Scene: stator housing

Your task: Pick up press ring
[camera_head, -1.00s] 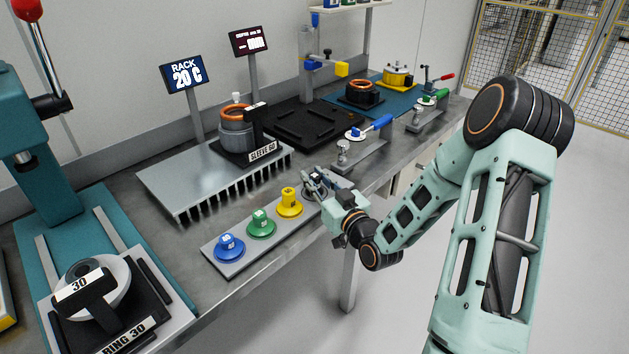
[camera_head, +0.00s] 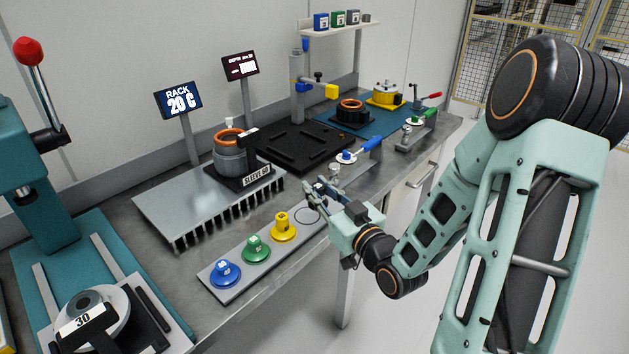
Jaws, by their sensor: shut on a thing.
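My gripper (camera_head: 318,190) is above the right end of a grey tray (camera_head: 222,290), beside the bench's front edge. It is shut on a small grey part, taken to be the press ring; the fingers mostly hide it, and its shape is hard to make out. Below the gripper, the tray shows a bare round outline (camera_head: 308,215). A yellow piece (camera_head: 283,229), a green piece (camera_head: 256,249) and a blue piece (camera_head: 226,273) stand in a row on the tray.
Behind the tray is a finned rack (camera_head: 185,210) with a copper-topped housing (camera_head: 230,155). A teal press (camera_head: 35,200) and a "30" fixture (camera_head: 82,318) are at left.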

